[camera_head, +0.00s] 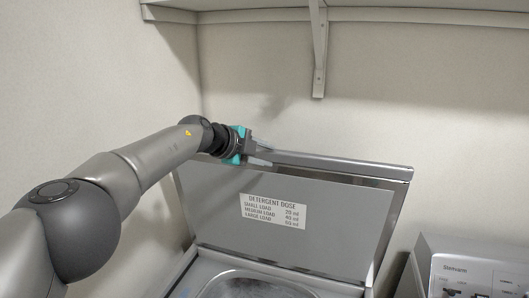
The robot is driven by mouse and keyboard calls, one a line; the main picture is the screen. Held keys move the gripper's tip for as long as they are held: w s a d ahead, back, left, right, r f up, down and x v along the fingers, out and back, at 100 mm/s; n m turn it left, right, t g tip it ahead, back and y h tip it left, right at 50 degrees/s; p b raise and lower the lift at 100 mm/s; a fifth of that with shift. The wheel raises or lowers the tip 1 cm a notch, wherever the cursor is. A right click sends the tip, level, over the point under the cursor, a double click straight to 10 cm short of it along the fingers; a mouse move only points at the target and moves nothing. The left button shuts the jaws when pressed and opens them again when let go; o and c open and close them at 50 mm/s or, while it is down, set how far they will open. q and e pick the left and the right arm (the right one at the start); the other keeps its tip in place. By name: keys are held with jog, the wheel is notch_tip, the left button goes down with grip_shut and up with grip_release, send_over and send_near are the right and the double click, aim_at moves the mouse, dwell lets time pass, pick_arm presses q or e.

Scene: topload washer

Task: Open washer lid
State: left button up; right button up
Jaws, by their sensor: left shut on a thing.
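The washer lid (320,213) is a grey panel raised steeply at the back of the washer, with its inner face and a white detergent dose label (273,211) towards me. The washer body (210,268) shows below it, with the top opening and part of the metal tub in view. My left gripper (262,154) is at the lid's upper edge, left of its middle, and is shut on the lid. The fingertips are small and partly merge with the edge. My right gripper is not in view.
A second machine with a control panel (470,275) stands at the lower right, beside the washer. A shelf (420,10) with a bracket (319,50) is on the wall above the lid. A side wall is close on the left.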

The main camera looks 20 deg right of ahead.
pick_arm(q)
jog(key=o, duration=0.4)
jog(key=shift+f, duration=0.25)
jog(key=shift+o, duration=0.2)
jog(key=shift+w+d, duration=0.1)
jog(key=shift+r, duration=0.15)
jog(key=shift+a+r, duration=0.25)
jog(key=shift+a, duration=0.2)
jog(key=b+v, duration=0.5)
jog(key=v, duration=0.9)
jog(key=shift+s, duration=0.25)
